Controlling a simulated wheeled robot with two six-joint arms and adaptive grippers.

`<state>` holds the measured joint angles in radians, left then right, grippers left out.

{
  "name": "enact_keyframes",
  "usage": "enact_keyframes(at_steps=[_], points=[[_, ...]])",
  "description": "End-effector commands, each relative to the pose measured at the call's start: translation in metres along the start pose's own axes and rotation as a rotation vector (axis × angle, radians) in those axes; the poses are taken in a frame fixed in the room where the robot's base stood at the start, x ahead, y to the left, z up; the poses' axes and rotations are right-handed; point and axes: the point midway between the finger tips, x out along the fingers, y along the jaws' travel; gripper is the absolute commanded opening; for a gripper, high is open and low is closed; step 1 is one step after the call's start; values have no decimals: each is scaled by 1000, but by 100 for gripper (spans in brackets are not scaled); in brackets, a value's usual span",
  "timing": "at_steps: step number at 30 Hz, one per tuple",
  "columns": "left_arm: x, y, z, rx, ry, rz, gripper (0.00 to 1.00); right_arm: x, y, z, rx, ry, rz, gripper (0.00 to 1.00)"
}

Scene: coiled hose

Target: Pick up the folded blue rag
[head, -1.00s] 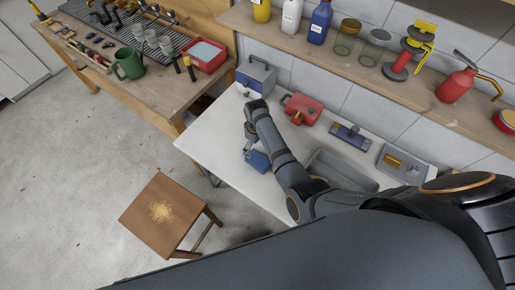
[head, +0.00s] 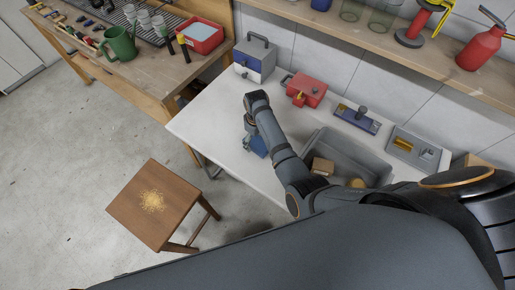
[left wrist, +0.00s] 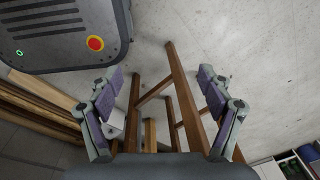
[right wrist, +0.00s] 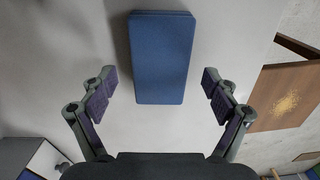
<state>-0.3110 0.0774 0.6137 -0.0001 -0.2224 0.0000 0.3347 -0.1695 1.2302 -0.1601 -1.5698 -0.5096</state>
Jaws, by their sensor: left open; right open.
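The folded blue rag (head: 259,146) lies flat on the pale worktop, partly hidden by my right gripper and forearm in the head view. In the right wrist view the rag (right wrist: 162,57) is a blue rectangle, upright in the picture, centred between the fingers. My right gripper (right wrist: 160,78) is open, one finger to each side of the rag with a gap on both sides. I cannot tell how high the fingertips are above the worktop. My left gripper (left wrist: 160,75) is open and empty, above the floor, with wooden legs beyond it; it is not seen in the head view.
On the worktop (head: 205,123) stand a grey-blue toolbox (head: 255,62), a red case (head: 304,90) and a blue tool (head: 357,119). A grey sink (head: 345,152) holds a brown block (head: 322,166). A wooden stool (head: 185,205) stands on the floor. Bare worktop lies left of the rag.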

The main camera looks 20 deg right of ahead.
Motion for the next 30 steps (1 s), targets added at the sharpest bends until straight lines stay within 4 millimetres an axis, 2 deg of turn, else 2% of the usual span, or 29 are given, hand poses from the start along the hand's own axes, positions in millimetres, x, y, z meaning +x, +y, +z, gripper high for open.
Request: enact_keyframes(at_steps=[1, 3, 11, 14, 24, 30], points=[[21, 1, 3, 0, -2, 0, 79, 19, 0, 0, 0, 0, 0, 88], [28, 2, 3, 0, -1, 0, 79, 24, 0, 0, 0, 1, 0, 88], [26, 0, -15, 0, 26, -2, 79, 21, 0, 0, 0, 1, 0, 88], [26, -1, -18, 0, 30, -3, 79, 21, 0, 0, 0, 1, 0, 77], [26, -1, -13, 0, 23, -3, 79, 21, 0, 0, 0, 0, 0, 31], [26, -1, -10, 0, 19, -3, 79, 21, 0, 0, 0, 0, 0, 29]])
